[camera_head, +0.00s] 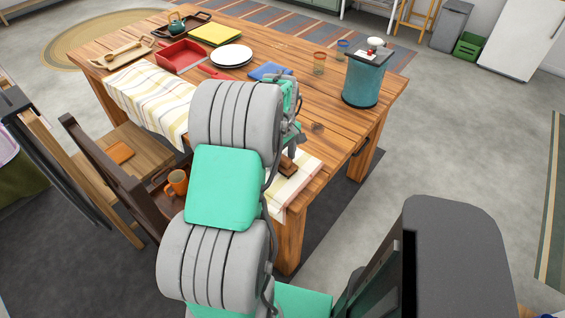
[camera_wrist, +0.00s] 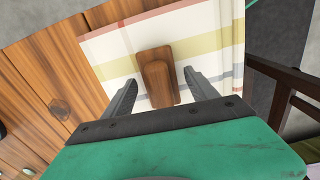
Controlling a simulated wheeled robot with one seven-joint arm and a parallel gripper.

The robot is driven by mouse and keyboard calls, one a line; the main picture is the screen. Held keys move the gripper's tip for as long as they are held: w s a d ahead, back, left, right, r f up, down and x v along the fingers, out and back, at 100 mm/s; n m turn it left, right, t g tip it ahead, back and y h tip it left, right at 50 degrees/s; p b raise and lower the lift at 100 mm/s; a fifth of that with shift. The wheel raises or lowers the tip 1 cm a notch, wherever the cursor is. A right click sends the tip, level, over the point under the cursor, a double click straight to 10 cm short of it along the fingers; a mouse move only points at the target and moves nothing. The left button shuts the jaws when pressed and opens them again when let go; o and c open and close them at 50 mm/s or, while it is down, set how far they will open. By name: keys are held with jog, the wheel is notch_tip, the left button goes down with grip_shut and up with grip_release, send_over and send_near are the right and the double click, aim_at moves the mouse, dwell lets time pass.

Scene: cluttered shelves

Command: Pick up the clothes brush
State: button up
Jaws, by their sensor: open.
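The clothes brush (camera_wrist: 156,76) is a brown wooden block with a raised grip. It lies on the striped table runner (camera_wrist: 100,52) near the table's end. In the head view the brush (camera_head: 288,167) shows small beside my arm, partly hidden. My gripper (camera_wrist: 157,86) is open above the brush, with one finger on each side of it in the wrist view. No contact between the fingers and the brush is visible. In the head view my gripper (camera_head: 297,146) is mostly hidden behind my arm.
The wooden table (camera_head: 330,108) also holds a teal canister (camera_head: 363,82), glasses (camera_head: 319,63), a blue cloth (camera_head: 270,71), white plates (camera_head: 232,55) and a red pan (camera_head: 181,55). Chairs stand at the left; an orange mug (camera_head: 177,182) sits on one.

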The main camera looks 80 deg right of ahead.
jog(key=shift+f, duration=0.5)
jog(key=shift+c, duration=0.4)
grip_shut()
jog(key=shift+r, duration=0.15)
jog(key=shift+r, duration=0.3)
notch_tip(320, 180, up, 3)
jog(key=shift+w+f, duration=0.1)
jog(key=shift+f, duration=0.1)
jog(key=w+a+r, duration=0.3)
jog(key=a+r, duration=0.1)
jog(key=a, duration=0.2)
jog(key=w+a+r+b, duration=0.1)
jog(key=w+a+r, duration=0.1)
jog(key=a+r, duration=0.3)
jog(key=shift+w+a+r, duration=0.3)
jog(key=shift+w+a, duration=0.1)
jog(key=shift+a, duration=0.5)
